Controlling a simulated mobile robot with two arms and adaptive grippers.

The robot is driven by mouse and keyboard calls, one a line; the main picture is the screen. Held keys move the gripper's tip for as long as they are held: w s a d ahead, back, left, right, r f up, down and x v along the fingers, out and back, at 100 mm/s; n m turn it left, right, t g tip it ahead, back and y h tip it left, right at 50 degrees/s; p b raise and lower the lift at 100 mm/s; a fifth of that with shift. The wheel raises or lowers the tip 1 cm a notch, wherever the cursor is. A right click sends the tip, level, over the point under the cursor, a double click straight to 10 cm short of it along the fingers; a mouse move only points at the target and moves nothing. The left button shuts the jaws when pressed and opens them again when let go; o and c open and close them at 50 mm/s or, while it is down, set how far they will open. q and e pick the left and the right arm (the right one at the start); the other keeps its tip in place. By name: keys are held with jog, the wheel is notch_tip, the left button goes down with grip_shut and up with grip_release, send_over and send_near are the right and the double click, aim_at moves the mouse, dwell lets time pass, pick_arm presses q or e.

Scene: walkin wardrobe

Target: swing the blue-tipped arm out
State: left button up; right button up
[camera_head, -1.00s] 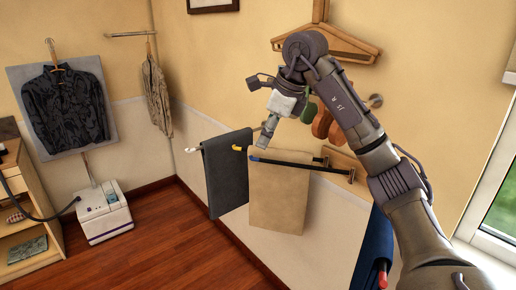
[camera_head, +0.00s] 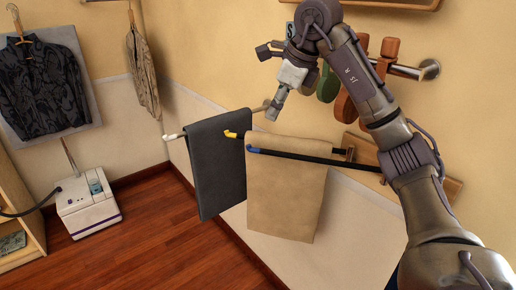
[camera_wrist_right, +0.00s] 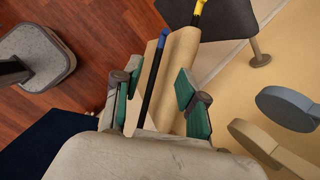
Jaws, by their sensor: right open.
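The blue-tipped arm (camera_head: 310,156) is a bare black bar with a blue end, reaching out from the wooden wall plate (camera_head: 448,186). It runs in front of the beige towel (camera_head: 285,200), close beside the yellow-tipped arm (camera_head: 231,134). My right gripper (camera_head: 273,110) is above the blue tip and the towels, apart from them, fingers pointing down. In the right wrist view the open gripper (camera_wrist_right: 160,78) has green pads, and the blue-tipped arm (camera_wrist_right: 151,90) appears between them, further off. Nothing is held. My forearm hides part of the wall plate. My left gripper is not in view.
A grey towel (camera_head: 218,170) hangs left, on the white-tipped arm (camera_head: 172,136). A white steamer (camera_head: 88,205) stands on the floor at left. Floor in front of the towels is clear.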

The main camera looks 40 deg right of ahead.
aim_at(258, 150)
jog(key=x, duration=0.9)
jog(key=p+x, duration=0.1)
jog(key=x, duration=0.4)
jog(key=shift+w+d+f, duration=0.25)
jog(key=shift+w+f, duration=0.05)
grip_shut()
